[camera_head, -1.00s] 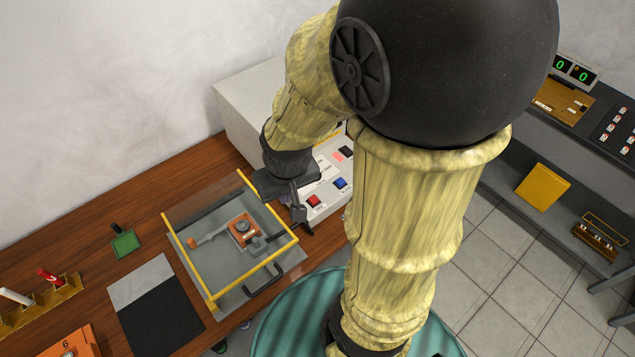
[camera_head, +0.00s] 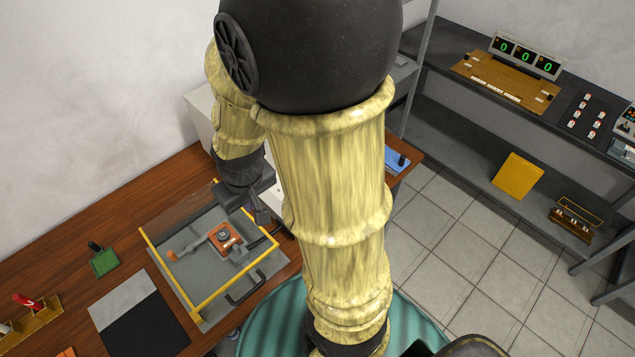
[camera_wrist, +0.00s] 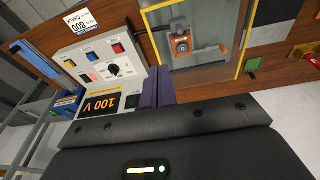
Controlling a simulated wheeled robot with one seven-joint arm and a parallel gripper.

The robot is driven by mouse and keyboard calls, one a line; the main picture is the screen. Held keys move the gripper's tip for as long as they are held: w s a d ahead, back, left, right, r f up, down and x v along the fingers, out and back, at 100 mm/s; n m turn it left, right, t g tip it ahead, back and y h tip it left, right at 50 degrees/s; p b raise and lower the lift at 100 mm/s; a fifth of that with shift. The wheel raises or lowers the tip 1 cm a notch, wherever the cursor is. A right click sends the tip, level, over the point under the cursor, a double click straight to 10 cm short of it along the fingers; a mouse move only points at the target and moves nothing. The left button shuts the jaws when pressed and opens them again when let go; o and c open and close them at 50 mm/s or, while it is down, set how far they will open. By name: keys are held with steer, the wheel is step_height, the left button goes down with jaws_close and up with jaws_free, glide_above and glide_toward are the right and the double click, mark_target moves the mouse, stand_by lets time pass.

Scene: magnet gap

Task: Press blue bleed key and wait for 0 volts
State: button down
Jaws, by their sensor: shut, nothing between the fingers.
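The white control panel (camera_wrist: 112,70) shows in the wrist view, with a blue key (camera_wrist: 85,55), a red key (camera_wrist: 118,48), a lit pink key and a black knob (camera_wrist: 113,70). Its display (camera_wrist: 101,105) reads 100 V in orange. My gripper (camera_wrist: 157,75) is shut and empty, its fingers beside the panel, between it and the glass-covered box; it is apart from the blue key. In the head view my gripper (camera_head: 262,213) is at the box's right corner, and my arm hides the panel's keys.
The yellow-edged clear box (camera_head: 205,262) holds an orange device (camera_head: 224,237). A green block (camera_head: 104,262) and a black-and-grey mat (camera_head: 140,315) lie on the wooden bench. Shelves at right hold a three-digit display (camera_head: 525,55) reading zeros and a yellow panel (camera_head: 517,176).

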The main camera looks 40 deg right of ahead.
steer(key=w+d+f+n+h, duration=0.3)
steer(key=d+f, duration=0.1)
steer(key=d, duration=0.4)
steer(key=w+d+f+n+h+b, duration=0.1)
steer(key=w+d+f+n, duration=0.3)
steer(key=d, duration=0.5)
steer(key=w+d+f+n+h, duration=0.3)
steer(key=d+f, duration=0.3)
steer(key=d, duration=0.3)
steer(key=shift+w+d+n+g+h, duration=0.15)
steer(key=shift+w+n+g+h, duration=0.2)
steer(key=shift+h, duration=0.45)
step_height(320, 180, down, 9)
steer(key=b, duration=0.7)
steer(key=shift+f+b, duration=0.35)
steer(key=shift+b, duration=0.05)
